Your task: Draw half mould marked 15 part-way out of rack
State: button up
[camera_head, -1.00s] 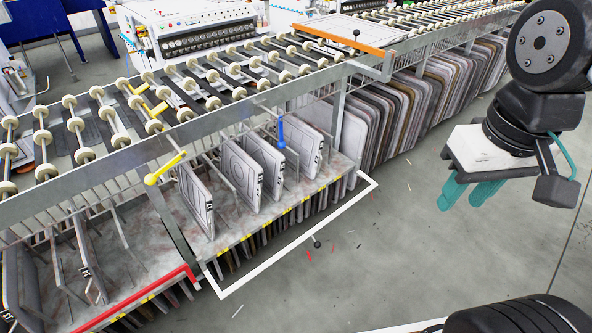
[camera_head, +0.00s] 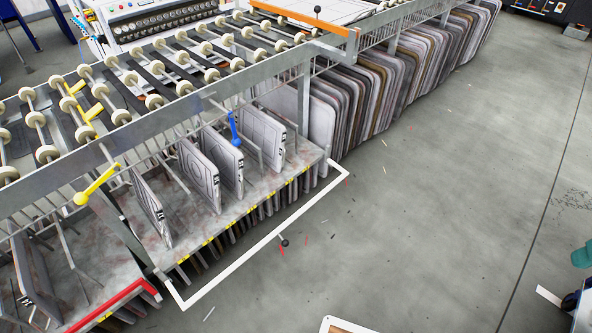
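Several grey half moulds stand on edge in the rack (camera_head: 205,233) under the roller table. One stands at the left of the middle bay (camera_head: 151,207), with others to its right (camera_head: 197,172), (camera_head: 224,160) and (camera_head: 262,138). Their front edges carry dark number marks, too small for me to read surely, so I cannot tell which is 15. Another mould (camera_head: 36,278) stands in the left bay.
Yellow (camera_head: 97,185) and blue (camera_head: 235,129) handles stick out above the moulds. A white-rimmed panel (camera_head: 345,327) shows at bottom. The grey floor (camera_head: 430,210) is mostly clear.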

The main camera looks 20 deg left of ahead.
aim_at(228, 160)
jog(key=i, duration=2.35)
jog(key=u, duration=3.8)
